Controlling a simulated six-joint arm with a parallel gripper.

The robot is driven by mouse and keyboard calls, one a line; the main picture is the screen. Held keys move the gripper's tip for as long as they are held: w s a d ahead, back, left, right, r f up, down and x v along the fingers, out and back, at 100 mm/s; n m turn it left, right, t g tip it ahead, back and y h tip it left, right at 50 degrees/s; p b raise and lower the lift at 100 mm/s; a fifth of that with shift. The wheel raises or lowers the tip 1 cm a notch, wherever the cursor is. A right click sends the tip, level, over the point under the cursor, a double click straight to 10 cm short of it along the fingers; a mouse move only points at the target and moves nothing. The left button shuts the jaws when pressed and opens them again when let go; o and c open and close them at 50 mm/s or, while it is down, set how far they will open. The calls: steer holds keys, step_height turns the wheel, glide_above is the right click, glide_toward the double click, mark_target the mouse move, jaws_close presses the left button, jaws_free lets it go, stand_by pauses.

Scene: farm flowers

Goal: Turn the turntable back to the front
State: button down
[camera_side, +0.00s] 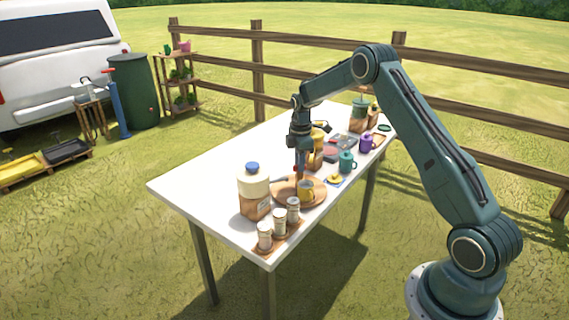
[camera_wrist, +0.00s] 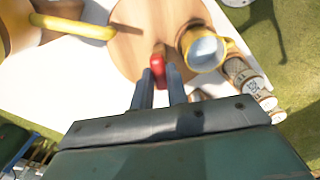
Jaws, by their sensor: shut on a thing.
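The turntable is a round wooden disc (camera_side: 284,194) on the white table, also in the wrist view (camera_wrist: 134,48). A yellow mug (camera_side: 306,192) stands upright on it; in the wrist view the mug (camera_wrist: 204,50) is right of my fingers. A red knob (camera_wrist: 158,66) rises at the turntable's near edge in the wrist view. My gripper (camera_side: 299,181) points down over the turntable, behind the mug. In the wrist view my gripper (camera_wrist: 159,84) is shut on the red knob. My fingers hide part of the knob.
A large bottle with a blue cap (camera_side: 254,191) stands left of the turntable. Three small jars (camera_side: 279,223) stand in front of it. A yellow container (camera_side: 316,149), a teal mug (camera_side: 347,161) and a purple mug (camera_side: 366,143) stand behind. The table's left part (camera_side: 195,175) is clear.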

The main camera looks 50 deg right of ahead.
steer(key=shift+n, duration=3.7)
steer(key=c, duration=1.4)
jaws_free()
step_height(320, 180, up, 14)
steer(key=shift+f, duration=0.1)
